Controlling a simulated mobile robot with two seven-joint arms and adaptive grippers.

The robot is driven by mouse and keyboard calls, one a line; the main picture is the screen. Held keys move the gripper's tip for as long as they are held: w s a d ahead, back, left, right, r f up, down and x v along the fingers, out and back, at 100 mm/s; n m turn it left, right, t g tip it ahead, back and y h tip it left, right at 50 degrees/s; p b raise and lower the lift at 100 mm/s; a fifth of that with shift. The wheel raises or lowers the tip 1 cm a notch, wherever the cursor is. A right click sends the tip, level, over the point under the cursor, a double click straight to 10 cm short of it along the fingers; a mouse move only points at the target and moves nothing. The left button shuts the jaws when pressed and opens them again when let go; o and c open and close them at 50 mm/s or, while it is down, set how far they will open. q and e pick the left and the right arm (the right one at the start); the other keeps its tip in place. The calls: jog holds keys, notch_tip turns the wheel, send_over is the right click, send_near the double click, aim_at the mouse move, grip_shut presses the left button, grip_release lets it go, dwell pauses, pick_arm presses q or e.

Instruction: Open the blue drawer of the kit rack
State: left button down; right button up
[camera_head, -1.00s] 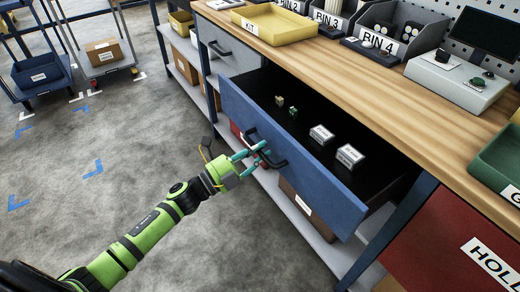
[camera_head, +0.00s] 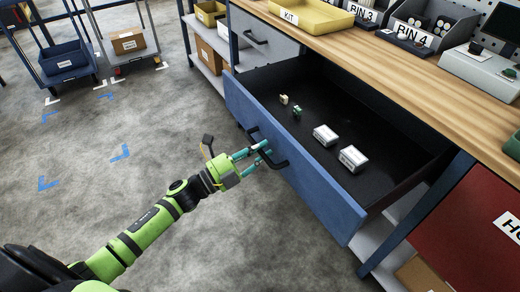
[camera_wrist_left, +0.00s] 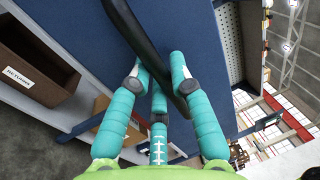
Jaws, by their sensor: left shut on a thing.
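The blue drawer (camera_head: 300,165) stands far out from the rack under the wooden worktop, its dark inside showing. Its black bar handle (camera_head: 268,150) is on the front panel. In the head view my left gripper (camera_head: 262,150) is at the handle, and in the left wrist view its teal fingers (camera_wrist_left: 160,85) lie on both sides of the black handle (camera_wrist_left: 145,45), shut on it. Inside the drawer lie two white labelled boxes (camera_head: 353,158), a small tan piece (camera_head: 284,99) and a small green piece (camera_head: 297,111). My right gripper is not in view.
A grey drawer (camera_head: 265,38) is shut left of the blue one, and a red panel (camera_head: 465,235) is at right. A yellow kit tray (camera_head: 305,15) sits on the worktop (camera_head: 375,60). Trolleys stand at upper left. The grey floor (camera_head: 110,200) before the drawer is clear.

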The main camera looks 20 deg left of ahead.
pick_arm(q)
jog(key=c, duration=1.1)
grip_release()
jog(key=shift+s, duration=0.1)
jog(key=v, duration=1.2)
jog(key=shift+a+f, duration=0.1)
